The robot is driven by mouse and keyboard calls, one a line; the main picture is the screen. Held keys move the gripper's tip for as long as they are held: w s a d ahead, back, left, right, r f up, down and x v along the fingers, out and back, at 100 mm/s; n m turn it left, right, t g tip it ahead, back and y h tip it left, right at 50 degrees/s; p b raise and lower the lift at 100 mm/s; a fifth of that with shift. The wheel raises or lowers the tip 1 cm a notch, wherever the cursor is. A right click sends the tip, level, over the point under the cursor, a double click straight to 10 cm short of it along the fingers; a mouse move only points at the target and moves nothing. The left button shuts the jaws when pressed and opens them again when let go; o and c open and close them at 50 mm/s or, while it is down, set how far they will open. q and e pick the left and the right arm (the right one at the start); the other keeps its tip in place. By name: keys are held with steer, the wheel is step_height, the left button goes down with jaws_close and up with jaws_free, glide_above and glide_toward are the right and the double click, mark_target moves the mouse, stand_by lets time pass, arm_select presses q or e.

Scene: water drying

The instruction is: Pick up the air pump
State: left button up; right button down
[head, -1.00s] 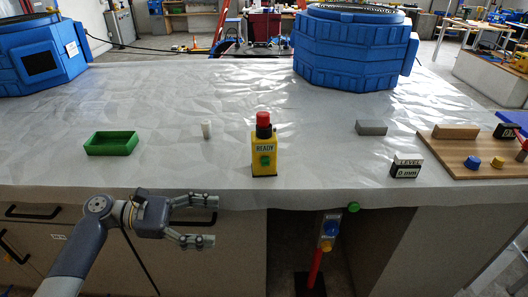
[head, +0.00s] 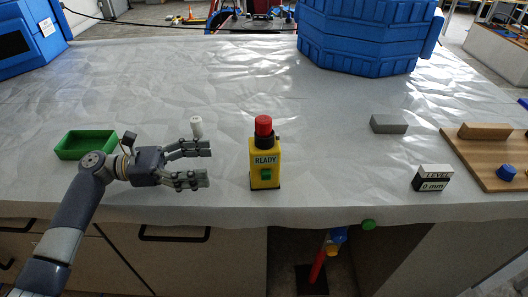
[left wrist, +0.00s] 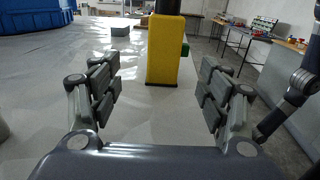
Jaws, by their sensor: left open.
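The likely air pump is a yellow box marked READY (head: 265,163), with a red top and a green button. It stands upright near the table's front edge. My left gripper (head: 207,164) is open and empty, to the left of the box, its fingers pointing at it. In the left wrist view the yellow box (left wrist: 163,50) shows ahead between the open fingers of the left gripper (left wrist: 160,88), apart from them. Its top is cut off there. My right gripper is not in view.
A green tray (head: 85,145) lies behind my left arm and a small white cylinder (head: 196,127) behind the gripper. To the right are a grey block (head: 389,124), a LEVEL display (head: 432,178) and a wooden board (head: 470,160). A blue tank (head: 365,40) stands behind. The table around the box is clear.

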mark_target(264, 159)
arm_select(q)
steer(key=d, duration=0.3)
steer(key=shift+s+r, duration=0.4)
steer(key=shift+w+d+f+p, duration=0.15)
steer(key=shift+d+p, duration=0.2)
steer(key=shift+d, duration=0.4)
steer(key=shift+w+d, duration=0.1)
steer(key=shift+d, duration=0.05)
steer(key=d, duration=0.2)
steer(key=d+p, duration=0.1)
steer(key=d, duration=0.1)
steer(key=shift+w+d+p, duration=0.2)
steer(key=shift+d+p, duration=0.05)
steer(key=shift+p, duration=0.05)
steer(key=shift+d, duration=0.2)
steer(key=shift+a+f, duration=0.1)
steer(key=shift+c, duration=0.2)
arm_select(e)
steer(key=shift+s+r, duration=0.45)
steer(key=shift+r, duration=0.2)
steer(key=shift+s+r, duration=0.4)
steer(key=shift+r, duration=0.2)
arm_select(q)
steer(key=c, duration=1.3)
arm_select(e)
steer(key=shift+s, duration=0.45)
